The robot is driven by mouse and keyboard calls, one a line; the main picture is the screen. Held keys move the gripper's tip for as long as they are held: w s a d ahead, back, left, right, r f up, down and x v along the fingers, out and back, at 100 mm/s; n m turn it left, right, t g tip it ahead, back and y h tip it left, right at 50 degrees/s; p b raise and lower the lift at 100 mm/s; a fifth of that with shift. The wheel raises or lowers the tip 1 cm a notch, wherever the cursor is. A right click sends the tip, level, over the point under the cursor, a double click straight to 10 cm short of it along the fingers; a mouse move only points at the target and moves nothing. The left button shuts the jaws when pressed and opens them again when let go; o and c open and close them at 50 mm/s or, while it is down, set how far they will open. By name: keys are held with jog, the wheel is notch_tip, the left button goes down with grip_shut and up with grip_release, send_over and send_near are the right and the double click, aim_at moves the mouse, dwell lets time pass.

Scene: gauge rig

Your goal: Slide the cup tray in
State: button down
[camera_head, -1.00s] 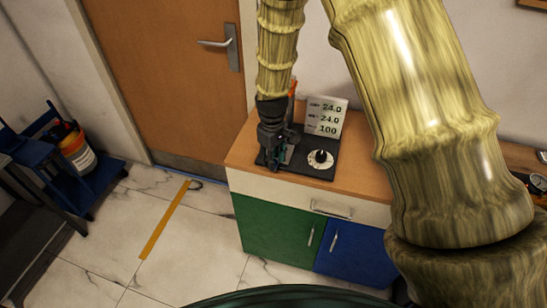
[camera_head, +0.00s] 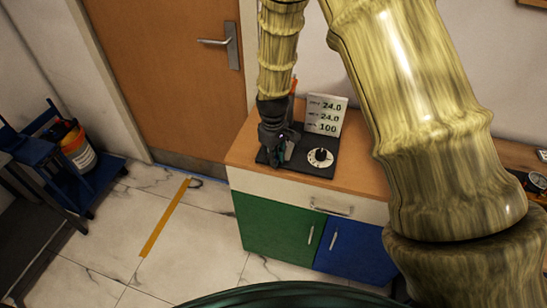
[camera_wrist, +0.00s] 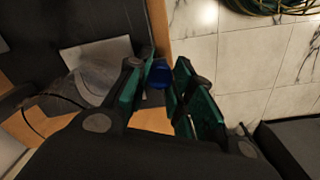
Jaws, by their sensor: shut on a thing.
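My gripper (camera_head: 280,158) is at the left part of a black rig base (camera_head: 310,171) on the cabinet top. In the wrist view, the green-sided fingers of my gripper (camera_wrist: 160,82) are closed on a small blue piece (camera_wrist: 158,74). I cannot tell whether this piece belongs to the cup tray. The cup tray itself is not clearly seen; my gripper covers that part of the rig in the head view. A grey rounded shape (camera_wrist: 92,90) and a pale plate (camera_wrist: 88,52) lie left of the fingers in the wrist view.
A white dial with a black knob (camera_head: 320,158) is on the base's right. A sign (camera_head: 326,115) reading 24.0, 24.0 and 100 stands behind. The wooden cabinet top (camera_head: 355,180) is clear in front and right. A blue cart (camera_head: 90,180) stands far left.

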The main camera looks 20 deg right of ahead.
jog(key=w+d, duration=0.1)
jog(key=w, duration=0.1)
jog(key=w+d, duration=0.1)
jog(key=w, duration=0.1)
jog(key=w+d, duration=0.2)
jog(key=shift+f, duration=0.1)
jog(key=shift+w+d+r, duration=0.2)
jog(key=shift+w+d, duration=0.1)
jog(key=shift+w, duration=0.15)
jog(key=c, duration=1.5)
grip_release()
jog(key=shift+d+f, duration=0.1)
notch_tip(320, 180, up, 12)
jog(key=shift+a, duration=0.2)
jog(key=shift+s, duration=0.1)
